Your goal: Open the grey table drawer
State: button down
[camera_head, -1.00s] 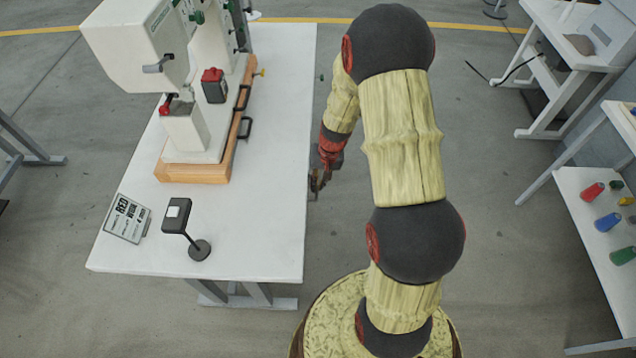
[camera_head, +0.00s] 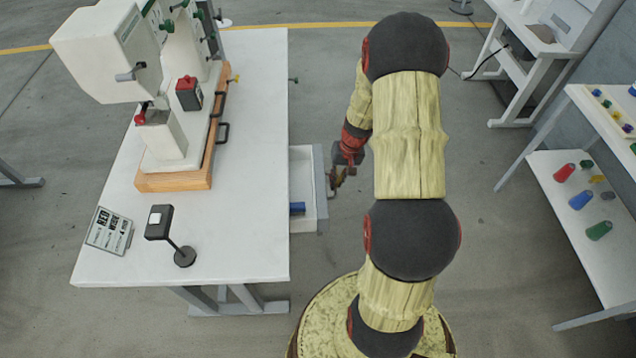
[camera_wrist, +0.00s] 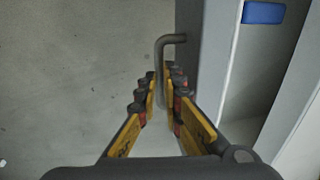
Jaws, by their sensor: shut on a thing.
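The grey table drawer (camera_head: 319,180) stands out from the right side of the white table (camera_head: 255,240) in the head view. Its inside is partly visible, with a blue object (camera_head: 297,208) in it. My gripper (camera_head: 337,178) is at the outer side of the drawer front. In the wrist view my gripper (camera_wrist: 165,100) is shut on the drawer's grey bar handle (camera_wrist: 172,40), which passes between the fingers. The drawer front (camera_wrist: 207,60) is right of the fingers, and the blue object (camera_wrist: 264,12) lies inside at the upper right.
A white press (camera_head: 165,120) on a wooden base, a small lamp-like stand (camera_head: 184,256) and a sign (camera_head: 109,231) are on the table. A shelf (camera_head: 560,220) with several coloured spools stands at the right.

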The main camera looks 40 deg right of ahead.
jog(key=s+d, duration=0.3)
jog(key=d, duration=0.2)
jog(key=shift+s, duration=0.25)
jog(key=c, duration=2.2)
grip_release()
jog(key=r, duration=0.4)
jog(key=d+r, duration=0.1)
jog(key=r, duration=0.3)
jog(key=s+d+r, duration=0.1)
jog(key=r, duration=0.2)
jog(key=shift+s+r, duration=0.1)
jog(key=shift+r, duration=0.3)
